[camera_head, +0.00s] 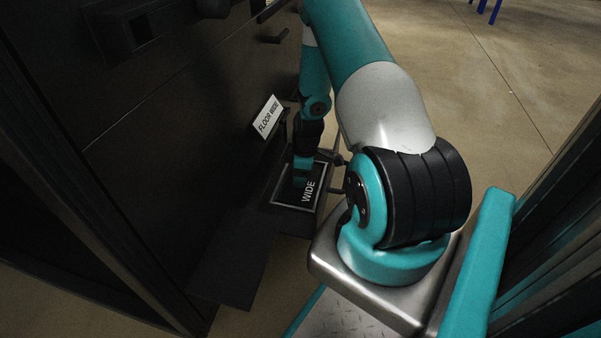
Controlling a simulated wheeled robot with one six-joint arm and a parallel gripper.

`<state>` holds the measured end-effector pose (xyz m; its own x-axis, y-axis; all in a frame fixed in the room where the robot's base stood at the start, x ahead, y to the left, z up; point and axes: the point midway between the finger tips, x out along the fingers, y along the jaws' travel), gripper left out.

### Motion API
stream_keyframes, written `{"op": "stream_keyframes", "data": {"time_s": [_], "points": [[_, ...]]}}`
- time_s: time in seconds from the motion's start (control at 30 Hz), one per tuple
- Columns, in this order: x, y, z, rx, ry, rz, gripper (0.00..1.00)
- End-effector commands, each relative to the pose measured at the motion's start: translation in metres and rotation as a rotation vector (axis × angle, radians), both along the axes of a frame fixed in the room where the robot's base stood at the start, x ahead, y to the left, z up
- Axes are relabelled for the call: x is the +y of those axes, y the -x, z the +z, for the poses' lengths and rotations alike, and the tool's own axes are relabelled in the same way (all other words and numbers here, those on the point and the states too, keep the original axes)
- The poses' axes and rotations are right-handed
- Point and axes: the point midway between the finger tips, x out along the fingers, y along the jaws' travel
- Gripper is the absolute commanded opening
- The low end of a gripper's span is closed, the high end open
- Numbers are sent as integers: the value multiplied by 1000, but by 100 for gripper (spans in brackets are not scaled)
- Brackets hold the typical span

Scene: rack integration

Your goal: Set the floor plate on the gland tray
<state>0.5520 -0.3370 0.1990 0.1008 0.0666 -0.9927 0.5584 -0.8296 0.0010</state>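A dark rectangular panel with a pale rim and the white word "WIDE" (308,192) lies low beside the rack, below the middle of the view. I cannot tell whether it is the floor plate alone or a plate lying in a framed holder. My gripper (302,180) points down at the end of the teal arm, over the left part of this panel. Its fingertips are too small and dark to show whether they are open or shut, or whether they touch the panel. No part is clearly readable as the gland tray. A white sign reading "FLOOR WIDE" (268,117) stands just behind.
The dark rack wall (150,150) fills the left side, with a small handle (275,36) high up. A dark flat ledge (225,265) runs along its foot. Another dark frame (560,260) stands at the right.

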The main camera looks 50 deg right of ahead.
Motion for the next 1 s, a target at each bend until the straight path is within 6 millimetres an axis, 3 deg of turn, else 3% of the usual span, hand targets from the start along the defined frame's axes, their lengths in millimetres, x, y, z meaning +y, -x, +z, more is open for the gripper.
{"op": "stream_keyframes", "data": {"time_s": [0.23,0.37,0.8,1.0], "points": [[0,0,0,1,0,0,63],[-1,1,12,0,0,0,63],[-8,11,118,-2,1,-1,63],[-10,15,156,-1,1,0,63]]}}
